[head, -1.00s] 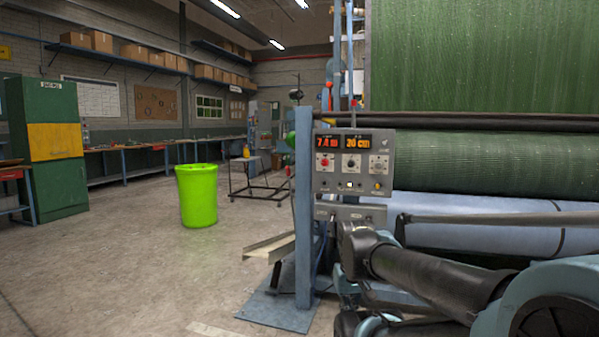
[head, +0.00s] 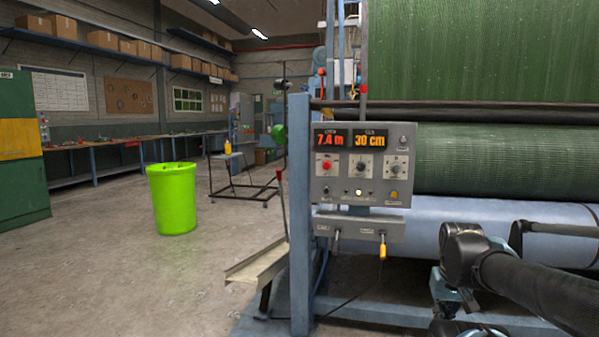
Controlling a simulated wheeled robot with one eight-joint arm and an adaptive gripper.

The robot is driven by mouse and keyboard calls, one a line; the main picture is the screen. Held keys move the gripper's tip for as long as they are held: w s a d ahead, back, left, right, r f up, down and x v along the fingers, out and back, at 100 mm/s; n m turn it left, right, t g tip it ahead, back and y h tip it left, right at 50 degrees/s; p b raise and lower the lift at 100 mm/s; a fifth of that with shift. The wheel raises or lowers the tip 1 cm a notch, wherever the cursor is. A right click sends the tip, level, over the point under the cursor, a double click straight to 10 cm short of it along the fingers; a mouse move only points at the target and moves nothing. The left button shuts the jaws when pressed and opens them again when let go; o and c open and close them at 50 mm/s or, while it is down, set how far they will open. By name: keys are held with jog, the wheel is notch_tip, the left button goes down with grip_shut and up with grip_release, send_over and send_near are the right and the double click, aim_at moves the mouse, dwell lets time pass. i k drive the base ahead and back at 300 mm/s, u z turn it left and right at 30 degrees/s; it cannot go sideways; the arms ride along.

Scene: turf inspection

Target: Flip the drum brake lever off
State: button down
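A grey lower box (head: 350,226) under the control panel (head: 362,165) carries two downward levers. The right lever (head: 382,246) has a yellow handle; the left lever (head: 336,240) is grey. Their labels are too small to read, so I cannot tell which is the drum brake lever. A long red-handled lever (head: 280,178) stands left of the blue post. Black and teal links of my arm show at the lower right, to the right of the box and apart from both levers. My gripper cannot be made out.
A blue post (head: 300,255) stands left of the panel. A sloping metal trough (head: 258,264) juts out left of it. A bright green bin (head: 173,200) stands on open floor. Rolls of green turf (head: 490,155) and a pale blue roller (head: 425,240) fill the right side.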

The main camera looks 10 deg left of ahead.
aim_at(278, 173)
jog(key=u, duration=0.45)
jog(key=i, duration=1.05)
jog(key=u, duration=0.75)
